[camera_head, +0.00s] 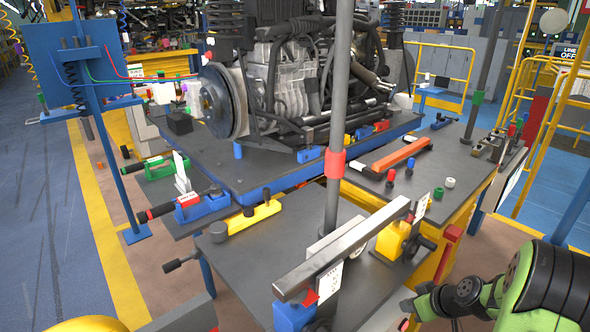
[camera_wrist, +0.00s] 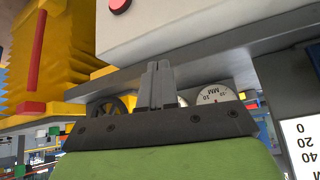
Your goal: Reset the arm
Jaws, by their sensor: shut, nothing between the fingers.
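My arm (camera_head: 540,290), green and black, is folded low at the right front corner in the head view. My gripper (camera_wrist: 158,68) shows in the wrist view with its two grey fingers together and nothing between them. In the head view its end (camera_head: 408,304) is small and partly cut off, beside the front bench.
A grey-topped bench (camera_head: 270,255) carries a long metal bar (camera_head: 345,245) and a grey post (camera_head: 338,120). An engine assembly (camera_head: 300,75) sits on a platform behind. In the wrist view, a grey ledge (camera_wrist: 200,80) and a round dial (camera_wrist: 210,95) are close behind the fingers.

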